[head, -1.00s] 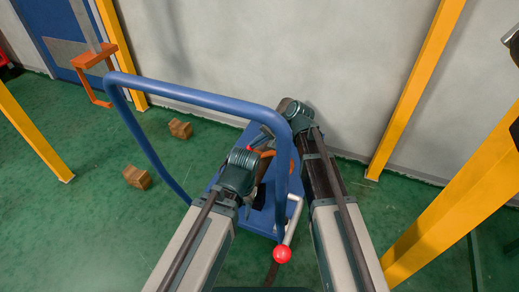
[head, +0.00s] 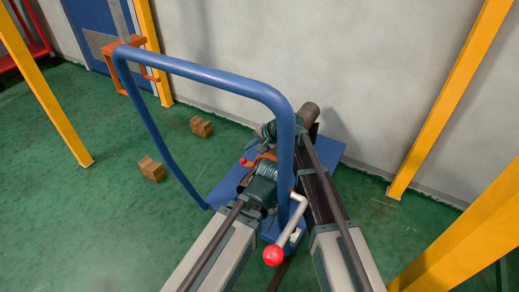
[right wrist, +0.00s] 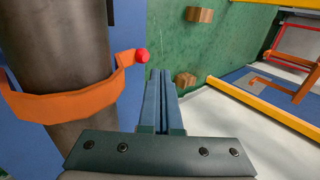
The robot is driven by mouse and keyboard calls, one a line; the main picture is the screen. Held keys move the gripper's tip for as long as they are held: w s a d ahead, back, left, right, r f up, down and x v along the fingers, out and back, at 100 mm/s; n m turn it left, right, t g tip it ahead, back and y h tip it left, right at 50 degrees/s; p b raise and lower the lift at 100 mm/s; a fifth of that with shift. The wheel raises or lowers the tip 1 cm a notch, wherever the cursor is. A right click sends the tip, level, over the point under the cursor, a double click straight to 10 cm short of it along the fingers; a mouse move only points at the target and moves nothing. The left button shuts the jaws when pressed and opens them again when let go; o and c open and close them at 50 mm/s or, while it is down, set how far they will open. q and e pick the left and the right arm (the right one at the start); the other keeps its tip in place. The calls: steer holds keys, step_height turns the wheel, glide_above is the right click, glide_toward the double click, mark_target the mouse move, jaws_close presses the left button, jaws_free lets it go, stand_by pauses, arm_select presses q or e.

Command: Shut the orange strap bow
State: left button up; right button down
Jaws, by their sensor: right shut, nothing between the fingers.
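The orange strap bow (right wrist: 65,103) wraps the near side of a dark pipe (right wrist: 65,40) in the right wrist view. Its free end sticks out to the right and carries a small red knob (right wrist: 142,56). In the head view the strap (head: 267,156) is a small orange patch between my arms, mostly hidden. My right gripper (right wrist: 158,78) is shut and empty. Its fingertips show just right of the red knob; I cannot tell whether they touch it. The fingers of my left gripper are hidden in the head view, where only its wrist shows.
A blue trolley (head: 328,150) has a tall blue handle (head: 200,73) arching over my arms. A pale crank with a large red ball (head: 273,255) stands beside them. Two wooden blocks (head: 201,126) lie on the green floor. Yellow posts (head: 450,95) stand right; an orange frame hangs left.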

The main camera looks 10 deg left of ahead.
steer(key=shift+w+a+f, duration=0.1)
steer(key=shift+a+f, duration=0.2)
steer(key=shift+r, duration=0.1)
steer(key=p+v, duration=0.9)
steer(key=v, duration=0.3)
steer(key=shift+a, duration=0.1)
steer(key=shift+d+r+p, duration=0.65)
steer(key=shift+p, duration=0.15)
steer(key=shift+f, duration=0.1)
